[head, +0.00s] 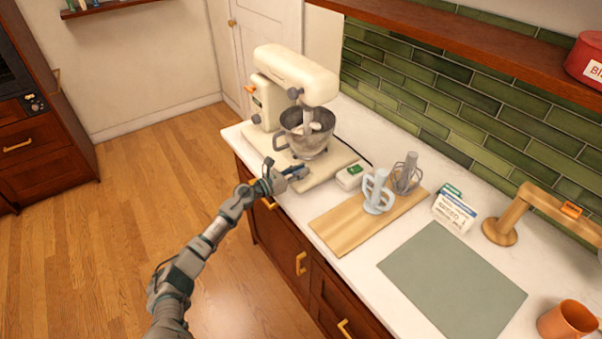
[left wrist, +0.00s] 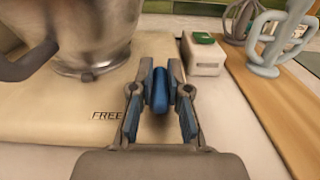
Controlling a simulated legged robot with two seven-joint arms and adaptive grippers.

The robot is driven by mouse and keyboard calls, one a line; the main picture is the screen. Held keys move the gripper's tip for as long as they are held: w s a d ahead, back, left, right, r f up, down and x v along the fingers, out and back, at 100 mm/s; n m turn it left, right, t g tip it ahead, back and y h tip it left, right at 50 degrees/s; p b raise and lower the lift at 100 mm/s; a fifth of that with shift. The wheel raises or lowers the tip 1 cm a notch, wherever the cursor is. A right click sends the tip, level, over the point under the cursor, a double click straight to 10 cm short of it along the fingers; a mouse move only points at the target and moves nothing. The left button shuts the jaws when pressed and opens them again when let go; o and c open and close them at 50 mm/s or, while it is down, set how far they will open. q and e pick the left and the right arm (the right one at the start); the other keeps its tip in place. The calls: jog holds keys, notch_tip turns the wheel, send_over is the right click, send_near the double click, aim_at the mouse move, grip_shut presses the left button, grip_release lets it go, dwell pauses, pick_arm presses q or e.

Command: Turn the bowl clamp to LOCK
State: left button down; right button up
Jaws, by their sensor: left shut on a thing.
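A cream stand mixer (head: 292,72) stands at the far end of the counter with a metal bowl (head: 310,143) on its base plate (head: 330,162). My left gripper (head: 299,171) is at the front of that plate. In the left wrist view its fingers are shut on a blue handle (left wrist: 160,92), which appears to be the bowl clamp. The word FREE (left wrist: 107,115) shows on the plate to the left of the handle. A LOCK mark is not visible. The bowl's foot (left wrist: 88,68) is left of and beyond the handle. My right gripper is out of view.
A small white box with a green top (head: 350,176) stands close right of the plate. A wooden board (head: 345,232) holds a pale beater (head: 377,192) and a wire whisk (head: 406,173). A card box (head: 455,211) and a grey-green mat (head: 452,281) lie farther right.

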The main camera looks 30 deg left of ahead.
pick_arm(q)
jog(key=shift+f, duration=0.15)
jog(key=c, duration=1.1)
grip_release()
jog(key=shift+c, duration=0.2)
jog(key=shift+w+a, duration=0.1)
jog(key=v, duration=1.2)
jog(key=shift+a+f, duration=0.1)
jog(key=shift+f, duration=0.05)
